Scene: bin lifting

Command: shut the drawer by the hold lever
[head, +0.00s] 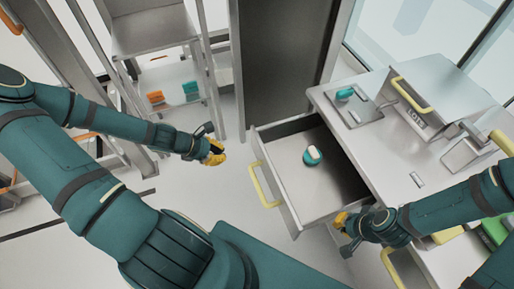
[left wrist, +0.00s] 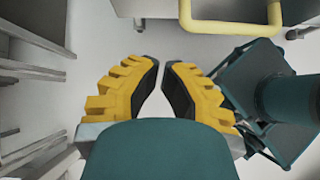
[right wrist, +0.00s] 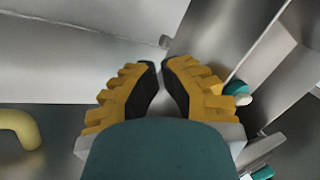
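The drawer (head: 287,205) stands pulled out from the cabinet, its yellow handle (head: 262,185) on its front face. A teal and white object (head: 313,156) lies inside it. My right gripper (head: 342,220) is beside the drawer's near side wall. Its fingertips (right wrist: 160,64) are slightly apart with nothing between them. A small grey peg (right wrist: 165,41) shows just ahead of them; I cannot tell whether it is the hold lever. My left gripper (head: 218,152) is in free air left of the drawer, its fingertips (left wrist: 160,62) slightly apart and empty.
The cabinet top (head: 390,165) carries a metal plate with a teal item (head: 345,94) and a box with a yellow handle (head: 412,98). A grey tall panel (head: 285,65) stands behind the drawer. A shelf rack (head: 150,35) is at the back left. Floor left of the drawer is clear.

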